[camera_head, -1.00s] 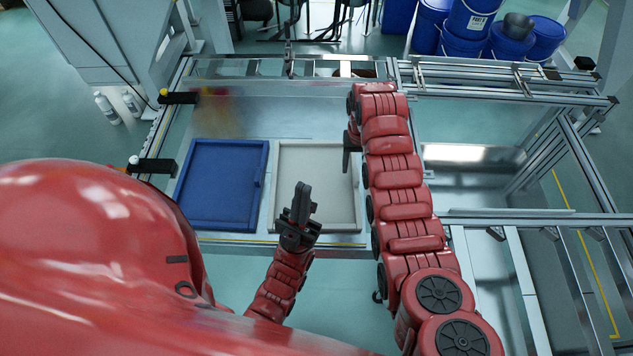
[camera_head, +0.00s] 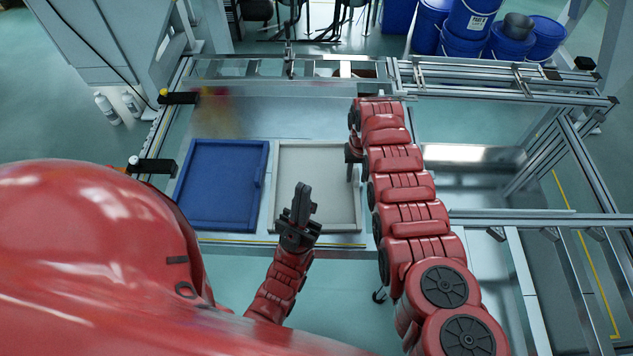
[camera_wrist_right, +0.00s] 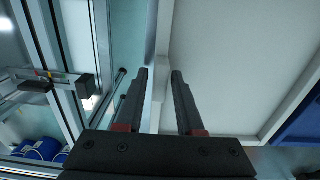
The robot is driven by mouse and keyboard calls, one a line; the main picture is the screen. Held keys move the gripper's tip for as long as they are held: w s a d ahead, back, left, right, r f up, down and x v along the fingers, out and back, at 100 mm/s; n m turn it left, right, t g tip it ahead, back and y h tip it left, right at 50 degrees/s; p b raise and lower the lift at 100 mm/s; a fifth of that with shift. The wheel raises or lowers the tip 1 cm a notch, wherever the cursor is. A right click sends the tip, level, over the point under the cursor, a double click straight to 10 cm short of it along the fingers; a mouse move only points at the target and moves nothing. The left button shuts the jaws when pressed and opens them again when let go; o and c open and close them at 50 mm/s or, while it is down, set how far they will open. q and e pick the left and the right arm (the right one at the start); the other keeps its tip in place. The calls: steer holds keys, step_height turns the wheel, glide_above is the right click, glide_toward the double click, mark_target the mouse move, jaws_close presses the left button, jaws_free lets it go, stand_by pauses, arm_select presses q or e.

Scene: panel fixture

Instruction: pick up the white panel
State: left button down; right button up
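The white panel (camera_head: 315,188) lies flat on the fixture, a pale framed rectangle right of the blue panel. My right gripper (camera_head: 350,170) is at the white panel's right edge, partly hidden by my right arm. In the right wrist view my right gripper (camera_wrist_right: 159,75) has its two dark fingers apart, with the pale edge of the white panel (camera_wrist_right: 235,60) and a small raised part showing in the gap. I cannot tell whether a finger touches it.
The blue panel (camera_head: 222,185) lies beside the white panel on the left. Black clamp-like blocks (camera_head: 152,166) stand at the fixture's left edge. Metal rails (camera_head: 500,85) run along the back and right. Blue buckets (camera_head: 470,30) stand behind.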

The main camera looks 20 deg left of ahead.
jaws_close()
stand_by(1.1)
